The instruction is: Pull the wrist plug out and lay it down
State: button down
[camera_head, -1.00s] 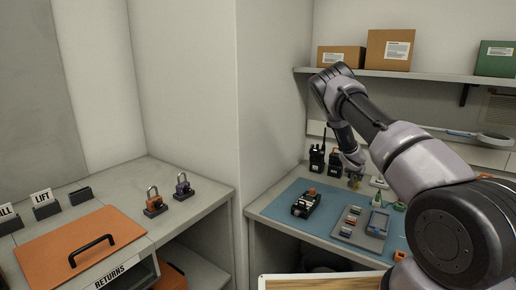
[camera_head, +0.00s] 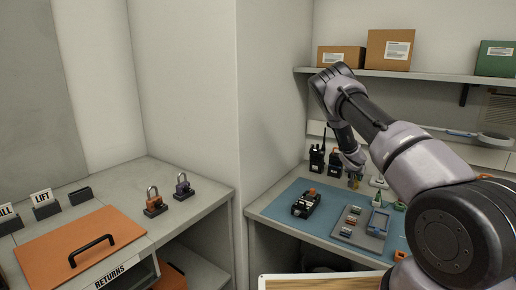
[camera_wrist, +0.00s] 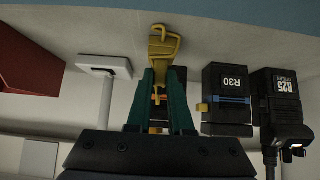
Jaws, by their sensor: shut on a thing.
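My gripper (camera_wrist: 162,82) shows in the wrist view with two dark green fingers, shut on a yellow plug (camera_wrist: 164,44). A yellow loop stands out past the fingertips, and more yellow with a small orange part shows between the fingers. Behind them is a dark body; I cannot tell whether the plug still sits in a socket. In the head view my gripper (camera_head: 355,176) is low at the back of the bench, beside the radios and behind the blue mat (camera_head: 277,207). The plug is small and partly hidden there.
Black radios (camera_head: 317,160) stand just left of my gripper; the wrist view shows one marked R30 (camera_wrist: 229,82) and one marked R25 (camera_wrist: 281,88). A dark device (camera_head: 306,204) and a grey tray (camera_head: 346,237) lie on the mat. A shelf (camera_head: 420,74) hangs above.

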jog(key=shift+r, duration=1.3)
dwell(1.2)
jog(key=shift+r, duration=1.7)
